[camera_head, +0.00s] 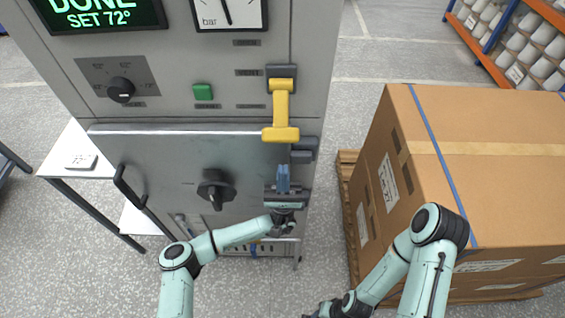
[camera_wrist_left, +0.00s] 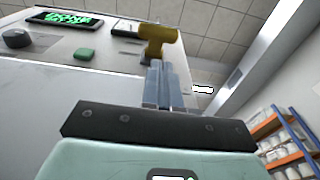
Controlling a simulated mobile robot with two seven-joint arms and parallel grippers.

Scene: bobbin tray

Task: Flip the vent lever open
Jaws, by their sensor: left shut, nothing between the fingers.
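The yellow vent lever (camera_head: 281,108) is on the right side of the grey machine's front. It hangs down from a dark bracket, with its wide handle end at the bottom. My left gripper (camera_head: 283,173) is shut and empty, just below the handle, fingers pointing up toward it. In the left wrist view the lever (camera_wrist_left: 158,38) shows above my left fingertips (camera_wrist_left: 160,68); whether they touch is unclear. My right gripper (camera_head: 318,311) is low at the bottom edge of the head view, mostly cut off, so its jaws cannot be judged.
The machine front has a green button (camera_head: 203,92), a black knob (camera_head: 121,90), a dark rotary handle (camera_head: 215,190) and a door handle (camera_head: 130,187). A big cardboard box (camera_head: 480,150) on a pallet stands to the right. Floor shows between machine and box.

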